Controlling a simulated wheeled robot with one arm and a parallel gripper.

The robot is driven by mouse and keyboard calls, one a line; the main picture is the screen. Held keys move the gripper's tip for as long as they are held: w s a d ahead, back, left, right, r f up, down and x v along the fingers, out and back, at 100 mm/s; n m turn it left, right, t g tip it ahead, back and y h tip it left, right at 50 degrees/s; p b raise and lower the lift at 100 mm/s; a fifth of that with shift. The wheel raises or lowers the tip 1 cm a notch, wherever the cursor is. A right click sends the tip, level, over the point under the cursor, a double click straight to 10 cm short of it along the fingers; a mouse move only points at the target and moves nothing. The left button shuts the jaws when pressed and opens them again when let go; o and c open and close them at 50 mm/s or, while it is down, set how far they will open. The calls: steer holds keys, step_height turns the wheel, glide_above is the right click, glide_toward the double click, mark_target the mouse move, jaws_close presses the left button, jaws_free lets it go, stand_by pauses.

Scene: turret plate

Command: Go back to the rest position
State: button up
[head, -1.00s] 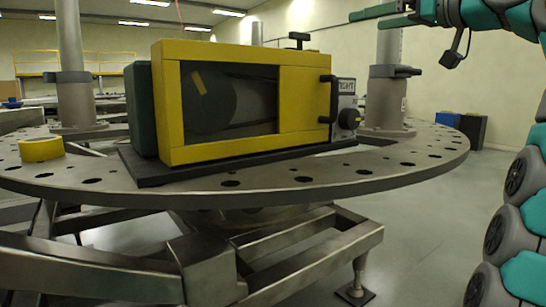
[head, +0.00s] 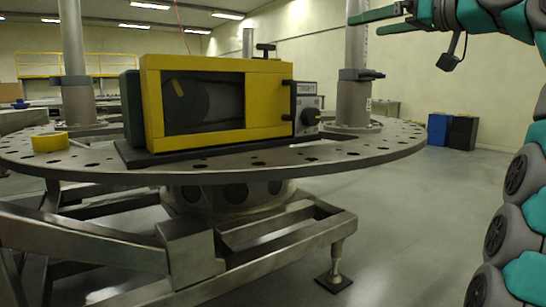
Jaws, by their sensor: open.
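My gripper (head: 362,22) is at the top right of the head view. Its two green fingers point left and stand apart, with nothing between them. It is in the air above and to the right of a yellow-framed machine (head: 268,97) with a dark window. The machine stands on a black base on a round metal turret plate (head: 355,158). A grey control box (head: 306,106) with a black knob is on the machine's right side. My gripper touches none of these.
Metal posts (head: 353,75) rise from the plate. A blue bin (head: 438,129) and a black bin (head: 463,132) stand by the back wall. The floor at right is clear.

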steer(key=w+a+f+m+g+h+p, duration=0.1)
steer(key=w+a+f+m+g, duration=0.15)
steer(key=f, duration=0.35)
steer(key=w+a+f+m+g+h+p, duration=0.1)
steer(key=w+a+f+m, duration=0.15)
steer(key=f, duration=0.25)
steer(key=s+a+f+m+g+h+p, duration=0.15)
steer(key=s+f, duration=0.25)
steer(key=f, duration=0.4)
steer(key=s+a+f+g+h, duration=0.1)
steer(key=s+a+f+g, duration=0.25)
steer(key=f, duration=0.45)
steer(key=s+d+f+g+h+p, duration=0.1)
steer(key=s+f+g, duration=0.3)
steer(key=s+f, duration=1)
steer(key=s+d+f+g+h+p, duration=0.2)
steer(key=s+d+f+g+h, duration=0.2)
steer(key=s+f, duration=1.1)
steer(key=s, duration=0.6)
steer(key=shift+s+d+h, duration=0.15)
steer(key=shift+d+h, duration=0.05)
steer(key=shift+h, duration=0.15)
steer(key=shift+f, duration=0.1)
